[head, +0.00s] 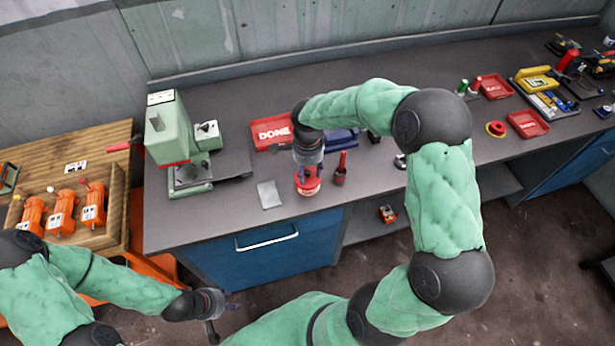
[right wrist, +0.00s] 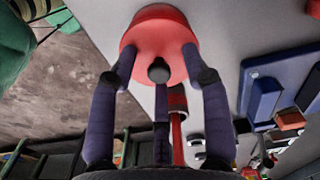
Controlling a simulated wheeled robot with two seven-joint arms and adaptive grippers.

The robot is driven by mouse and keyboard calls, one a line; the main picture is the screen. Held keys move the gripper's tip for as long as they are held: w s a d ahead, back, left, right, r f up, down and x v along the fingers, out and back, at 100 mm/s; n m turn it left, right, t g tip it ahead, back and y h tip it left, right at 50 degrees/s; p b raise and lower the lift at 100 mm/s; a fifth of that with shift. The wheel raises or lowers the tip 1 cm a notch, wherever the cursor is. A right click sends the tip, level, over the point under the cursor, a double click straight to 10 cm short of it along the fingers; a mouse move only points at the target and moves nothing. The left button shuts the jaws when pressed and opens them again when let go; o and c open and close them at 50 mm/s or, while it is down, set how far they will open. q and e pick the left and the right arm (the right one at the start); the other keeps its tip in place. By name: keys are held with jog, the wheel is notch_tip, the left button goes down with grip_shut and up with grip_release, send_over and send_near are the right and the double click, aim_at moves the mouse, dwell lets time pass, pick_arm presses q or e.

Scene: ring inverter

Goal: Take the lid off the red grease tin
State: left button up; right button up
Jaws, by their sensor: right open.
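The red grease tin (head: 307,187) stands near the front edge of the grey bench. In the right wrist view, its round red lid (right wrist: 158,40) has a dark knob (right wrist: 159,72). My right gripper (head: 308,168) is directly over the tin, pointing down. Its fingers (right wrist: 158,65) are spread around the lid and knob; I cannot tell whether they touch the lid. The gripper hides part of the tin in the head view. My left gripper (head: 222,307) is low in front of the bench, away from the tin; its finger opening is too small to judge.
A dark red bottle-like item (head: 341,170) stands close right of the tin. A grey pad (head: 269,194) lies to its left. A red DONE tray (head: 270,132) and a blue item (head: 343,139) are behind. A green press (head: 175,140) stands at the left.

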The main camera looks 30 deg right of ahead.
grip_shut()
jog(key=shift+r, duration=0.15)
